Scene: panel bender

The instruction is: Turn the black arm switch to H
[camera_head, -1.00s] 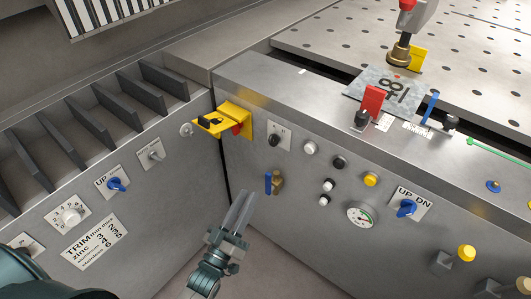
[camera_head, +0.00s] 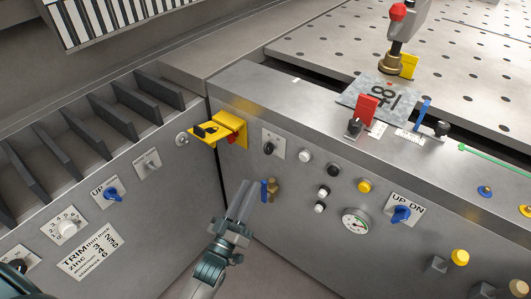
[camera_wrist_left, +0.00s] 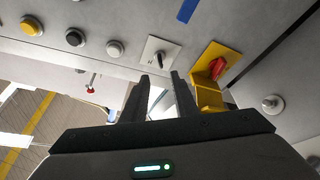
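The black arm switch (camera_head: 269,148) is a small black lever on a pale plate on the front panel, right of a yellow bracket. In the left wrist view the switch (camera_wrist_left: 160,57) sits on its white plate just beyond my fingertips, with a letter H beside it. My left gripper (camera_head: 240,190) is below and a little left of the switch in the head view, pointing up at the panel. In the left wrist view its two fingers (camera_wrist_left: 159,78) are apart with nothing between them. They appear clear of the switch. My right gripper is not in view.
The yellow bracket (camera_head: 231,120) with a red part juts out left of the switch. A blue-handled brass valve (camera_head: 271,188) is close to my fingers' right. The floor space below the panel is free.

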